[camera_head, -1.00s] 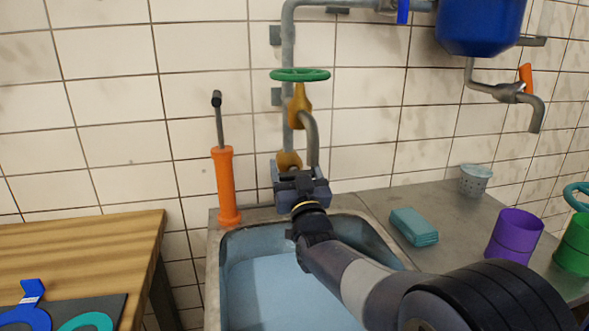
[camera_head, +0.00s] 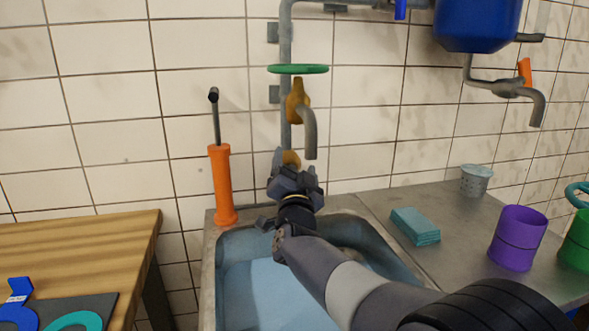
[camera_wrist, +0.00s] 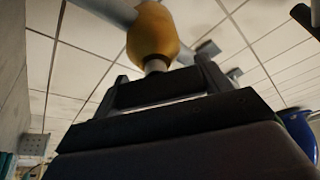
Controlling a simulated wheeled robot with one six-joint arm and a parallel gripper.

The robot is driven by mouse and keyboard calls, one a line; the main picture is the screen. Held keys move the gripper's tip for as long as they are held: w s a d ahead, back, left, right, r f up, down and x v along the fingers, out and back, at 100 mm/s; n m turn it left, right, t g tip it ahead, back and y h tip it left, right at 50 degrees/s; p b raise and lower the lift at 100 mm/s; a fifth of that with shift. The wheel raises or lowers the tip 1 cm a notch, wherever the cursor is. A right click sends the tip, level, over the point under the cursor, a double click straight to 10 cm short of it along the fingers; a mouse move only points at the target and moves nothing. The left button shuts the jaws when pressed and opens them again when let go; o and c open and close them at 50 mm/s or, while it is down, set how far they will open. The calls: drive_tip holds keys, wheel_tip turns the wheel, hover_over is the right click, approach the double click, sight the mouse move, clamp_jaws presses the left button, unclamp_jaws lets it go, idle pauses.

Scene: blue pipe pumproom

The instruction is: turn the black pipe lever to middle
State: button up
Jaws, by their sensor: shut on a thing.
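My gripper (camera_head: 294,172) is at the lower end of the grey wall pipe, just below a yellow fitting (camera_head: 291,158), above the sink's back edge. It is shut on the black pipe lever, which is mostly hidden by the gripper in the head view. In the wrist view the yellow fitting (camera_wrist: 152,33) hangs over my gripper (camera_wrist: 165,78), with a short grey stem under it. A dark bar lies across between the two fingers. I cannot tell where the lever ends and the gripper begins, nor the lever's exact angle.
A green handwheel (camera_head: 298,69) and curved spout (camera_head: 309,135) are above my gripper. An orange pump (camera_head: 221,185) stands left. The sink (camera_head: 270,295) lies below. A teal sponge (camera_head: 415,226), purple cup (camera_head: 517,238) and grey cup (camera_head: 475,181) stand on the right counter.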

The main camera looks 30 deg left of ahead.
drive_tip(key=shift+m+h, duration=0.6)
drive_tip(key=shift+m, duration=0.7)
drive_tip(key=o, duration=1)
drive_tip(key=v, duration=1.1)
drive_tip(key=shift+w, duration=0.1)
drive_tip(key=shift+w, duration=0.1)
